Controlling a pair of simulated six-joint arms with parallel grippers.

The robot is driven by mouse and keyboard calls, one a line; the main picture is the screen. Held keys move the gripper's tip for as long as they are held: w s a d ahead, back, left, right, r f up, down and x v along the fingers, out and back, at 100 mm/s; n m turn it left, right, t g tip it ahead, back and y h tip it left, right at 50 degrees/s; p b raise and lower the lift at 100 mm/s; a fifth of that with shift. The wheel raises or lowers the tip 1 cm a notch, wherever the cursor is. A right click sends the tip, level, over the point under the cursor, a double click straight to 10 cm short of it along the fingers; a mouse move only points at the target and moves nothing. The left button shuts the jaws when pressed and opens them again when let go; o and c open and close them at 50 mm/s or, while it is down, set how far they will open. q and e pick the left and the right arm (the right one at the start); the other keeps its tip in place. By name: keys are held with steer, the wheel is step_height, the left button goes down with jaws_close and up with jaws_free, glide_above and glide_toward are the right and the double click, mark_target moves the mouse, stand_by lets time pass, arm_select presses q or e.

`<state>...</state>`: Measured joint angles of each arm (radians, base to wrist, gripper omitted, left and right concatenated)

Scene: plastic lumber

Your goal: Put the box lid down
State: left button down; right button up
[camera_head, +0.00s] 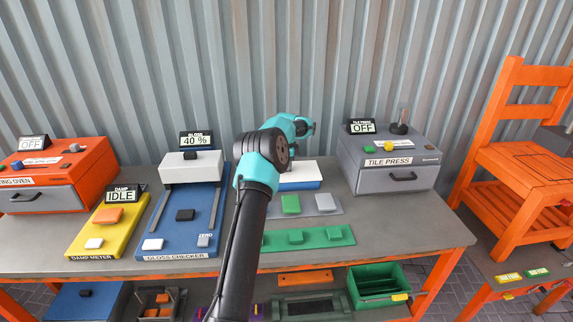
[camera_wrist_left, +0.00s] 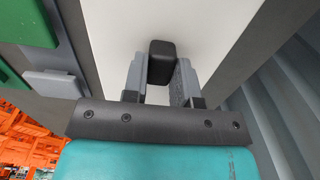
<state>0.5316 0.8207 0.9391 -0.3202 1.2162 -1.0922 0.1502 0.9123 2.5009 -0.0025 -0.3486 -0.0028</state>
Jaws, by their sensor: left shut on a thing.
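The white box lid (camera_head: 301,171) shows partly behind my left arm in the head view, level and directly above a blue box (camera_head: 301,185). I cannot tell whether a small gap lies between them. In the left wrist view the white lid (camera_wrist_left: 115,45) fills the middle, with a black knob (camera_wrist_left: 161,62) standing on it. My left gripper (camera_wrist_left: 160,75) is shut on this knob, one finger on each side. In the head view my arm hides the fingers and the left part of the lid. My right gripper is in neither view.
A grey tile press (camera_head: 390,160) stands right of the lid. A tray with green and grey tiles (camera_head: 326,203) lies in front. The blue gloss checker (camera_head: 177,235) and yellow damp meter (camera_head: 83,242) stand left. The bench (camera_head: 415,230) is bare at front right.

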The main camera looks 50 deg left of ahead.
arm_select(q)
steer(key=c, duration=0.9)
jaws_free()
steer(key=shift+r, duration=0.1)
step_height(320, 180, up, 12)
